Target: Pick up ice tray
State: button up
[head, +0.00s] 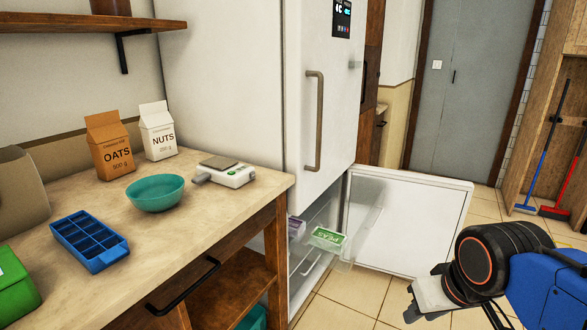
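The blue ice tray (90,241), with several square compartments, lies flat on the light stone counter (205,225) at the left of the head view. It looks empty. My gripper (428,298) is at the lower right, well apart from the tray, in front of the open lower fridge door. Its fingers are small and partly turned away in this view, so I cannot tell whether they are open or shut. I see nothing held in it.
A teal bowl (155,192), OATS carton (110,145), NUTS carton (157,131) and kitchen scale (225,170) stand behind the tray. A green box (15,288) is beside it. The lower fridge door (408,222) stands open, with a PEAS package (327,238) inside. A wooden shelf (70,22) overhangs.

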aim_at(94, 245)
jog(key=u, duration=1.45)
